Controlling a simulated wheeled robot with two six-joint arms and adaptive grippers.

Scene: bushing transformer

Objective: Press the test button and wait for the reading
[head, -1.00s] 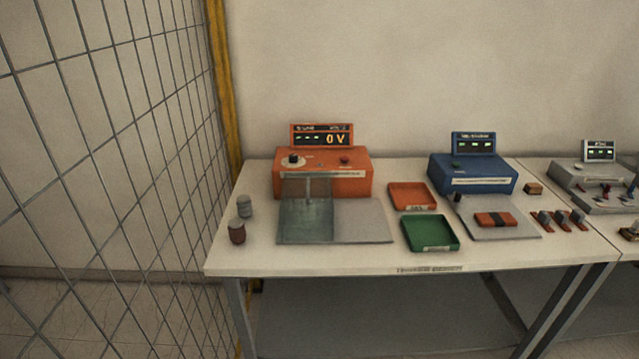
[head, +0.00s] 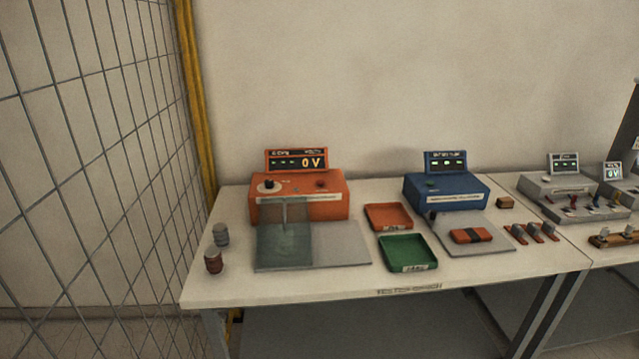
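An orange test device (head: 318,206) stands at the back left of the white table. Its raised display (head: 297,161) shows dashes and 0 V. A dark knob on a white dial (head: 269,186) and a small dark red button (head: 321,184) are on its top. A blue device (head: 446,192) stands to its right, with a display (head: 445,163) showing small lit marks and a small dark green button (head: 432,184) on top. Which button the task means cannot be told from the picture. Neither of my grippers is in view.
A clear cover (head: 284,240) stands on a grey plate (head: 343,245) before the orange device. Red (head: 388,217) and green (head: 408,252) trays, a dark-banded orange block (head: 471,236), a grey (head: 221,235) and a brown (head: 213,262) cylinder are on the table. A wire fence (head: 100,150) stands left.

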